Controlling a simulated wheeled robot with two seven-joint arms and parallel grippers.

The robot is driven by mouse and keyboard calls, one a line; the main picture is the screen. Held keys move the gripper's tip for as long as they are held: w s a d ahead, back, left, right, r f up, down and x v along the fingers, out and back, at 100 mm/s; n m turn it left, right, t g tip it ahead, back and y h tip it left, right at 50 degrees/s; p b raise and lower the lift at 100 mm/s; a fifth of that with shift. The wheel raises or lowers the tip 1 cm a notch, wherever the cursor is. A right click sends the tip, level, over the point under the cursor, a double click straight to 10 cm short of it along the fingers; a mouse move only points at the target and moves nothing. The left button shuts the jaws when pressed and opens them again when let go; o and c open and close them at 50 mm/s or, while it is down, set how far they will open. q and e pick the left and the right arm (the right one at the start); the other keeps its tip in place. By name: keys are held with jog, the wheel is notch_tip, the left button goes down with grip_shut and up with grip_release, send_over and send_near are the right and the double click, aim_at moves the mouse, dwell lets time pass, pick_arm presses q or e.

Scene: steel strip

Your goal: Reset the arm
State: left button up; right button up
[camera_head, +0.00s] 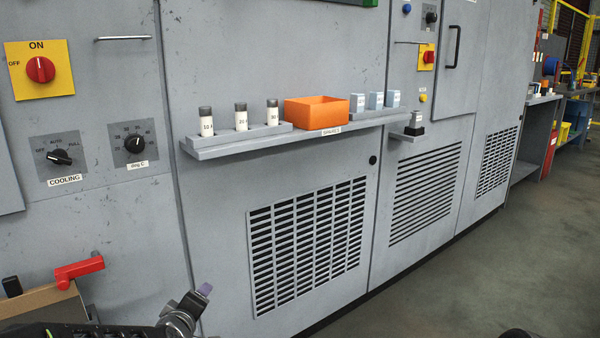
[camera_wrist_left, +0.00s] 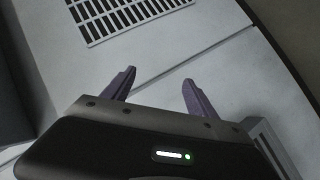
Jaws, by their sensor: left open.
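My left arm comes in low at the left of the head view. Its gripper (camera_head: 204,290) shows there as a small purple-grey tip in front of the grey cabinet. In the left wrist view the two purple-grey fingers of my left gripper (camera_wrist_left: 157,90) stand apart with nothing between them. Behind them is the cabinet front (camera_wrist_left: 200,60) with a slotted vent (camera_wrist_left: 120,12). My right gripper is not seen; only a dark shape shows at the bottom edge of the head view.
A shelf (camera_head: 215,151) on the cabinet (camera_head: 215,220) holds labelled vials (camera_head: 241,117), an orange bin (camera_head: 317,112) and small grey-blue boxes (camera_head: 375,101). A red handle (camera_head: 80,270) and a cardboard box (camera_head: 40,303) are at lower left. The floor (camera_head: 480,255) at right is clear.

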pick_arm(q)
jog(key=s+d+f+m+g+h, duration=0.1)
jog(key=s+d+f+m+g, duration=0.15)
jog(key=s+f, duration=0.4)
jog(key=s+d+f+m+g+h, duration=0.1)
jog(key=s+d+f+m+g, duration=0.2)
jog(key=f, duration=0.6)
jog(key=s+d+f+m+g+h, duration=0.1)
jog(key=s+d+f+m, duration=0.1)
jog(key=s+d+f, duration=0.45)
jog(key=s+d+f+m+g+h, duration=0.25)
jog(key=s+f+g, duration=0.25)
jog(key=s+f, duration=1.05)
jog(key=s+d+r+p, duration=0.1)
jog(key=s+r+p, duration=0.1)
jog(key=r+p, duration=1.2)
jog(key=s+d+r+p, duration=0.1)
jog(key=s+r+p, duration=0.1)
jog(key=r+p, duration=1.3)
jog(key=shift+s+d+r+g, duration=0.25)
jog(key=shift+s+r+g, duration=0.15)
jog(key=shift+r, duration=0.25)
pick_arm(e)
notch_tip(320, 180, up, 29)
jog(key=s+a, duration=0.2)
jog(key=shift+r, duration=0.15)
